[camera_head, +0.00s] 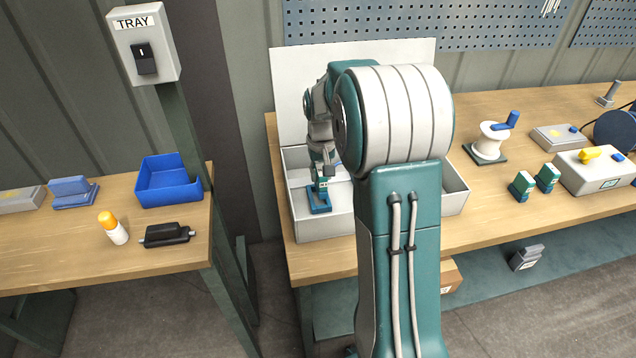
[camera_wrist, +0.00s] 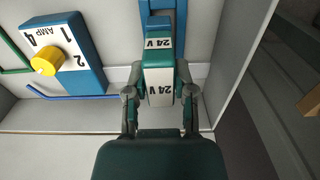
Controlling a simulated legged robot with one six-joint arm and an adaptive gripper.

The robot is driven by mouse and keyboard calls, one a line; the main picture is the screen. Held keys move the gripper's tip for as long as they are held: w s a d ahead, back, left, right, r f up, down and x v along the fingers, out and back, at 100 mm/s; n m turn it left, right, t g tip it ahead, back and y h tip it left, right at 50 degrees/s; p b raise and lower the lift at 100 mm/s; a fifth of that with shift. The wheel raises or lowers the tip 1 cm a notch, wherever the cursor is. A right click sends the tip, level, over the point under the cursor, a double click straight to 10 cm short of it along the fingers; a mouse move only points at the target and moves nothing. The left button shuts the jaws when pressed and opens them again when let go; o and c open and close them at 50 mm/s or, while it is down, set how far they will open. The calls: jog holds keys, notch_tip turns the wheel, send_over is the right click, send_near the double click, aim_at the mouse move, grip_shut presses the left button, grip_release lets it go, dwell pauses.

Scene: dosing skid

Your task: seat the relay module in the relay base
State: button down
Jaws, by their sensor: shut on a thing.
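The relay module (camera_wrist: 160,85) is a teal and white block marked "24 V", between my gripper's two fingers in the wrist view. My gripper (camera_wrist: 160,93) is shut on it. In the head view the module (camera_head: 323,186) shows small below my gripper (camera_head: 321,168). The blue relay base (camera_head: 318,207) is at the left of a white-walled enclosure, directly under the module. In the wrist view, blue uprights of the base (camera_wrist: 145,15) show beyond the module. The module covers the rest of the base, and I cannot tell how deep it sits.
A blue box with a yellow knob (camera_wrist: 65,55), marked "AMP", stands left of the module. The enclosure's wall (camera_head: 325,224) runs close around the base. Two green-and-white blocks (camera_head: 534,181) stand on the bench at right. A blue tray (camera_head: 170,185) is on the left table.

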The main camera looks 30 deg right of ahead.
aim_at(317, 185)
jog(key=f, duration=0.3)
jog(key=shift+w+f, duration=0.25)
jog(key=shift+f, duration=0.05)
jog(key=shift+a+f, duration=0.25)
jog(key=shift+a, duration=0.1)
jog(key=shift+c, duration=2.3)
grip_release()
jog(key=shift+a, duration=0.1)
jog(key=shift+d, duration=0.2)
jog(key=shift+d+r, duration=0.1)
